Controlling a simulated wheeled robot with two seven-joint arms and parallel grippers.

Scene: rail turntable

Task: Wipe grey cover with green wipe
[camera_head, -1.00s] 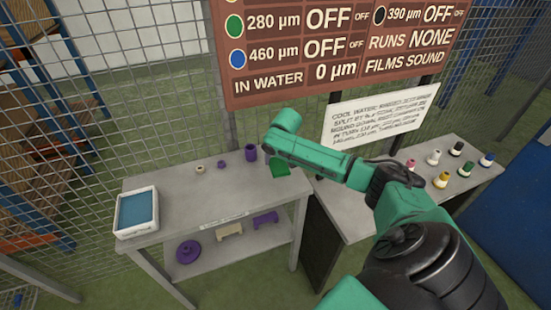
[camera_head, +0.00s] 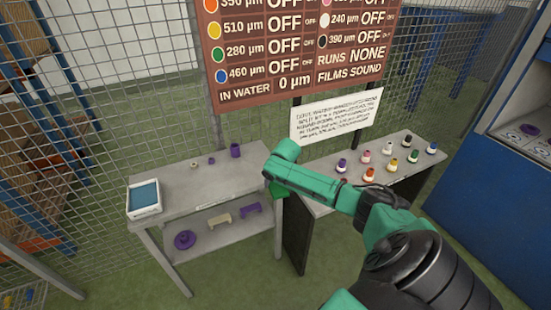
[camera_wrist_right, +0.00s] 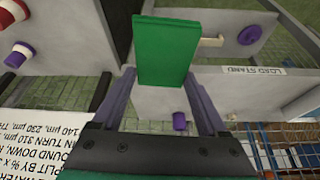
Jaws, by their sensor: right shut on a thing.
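The green wipe (camera_wrist_right: 166,50) is a flat green block between the two fingers of my right gripper (camera_wrist_right: 160,80) in the right wrist view. The right gripper is shut on it. In the head view the wipe (camera_head: 276,188) shows only as a small green patch under the end of my right arm, by the right end of the grey table. The fingers are mostly hidden there by the arm. I cannot pick out a grey cover with certainty in either view. My left gripper is not in view.
The grey table (camera_head: 215,185) holds a white tray with blue filling (camera_head: 143,212) and a purple cup (camera_head: 235,150). A second stand bears several coloured-capped bottles (camera_head: 392,165). A blue machine (camera_head: 480,170) stands at the right. Wire fence and signboard (camera_head: 290,85) close the back.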

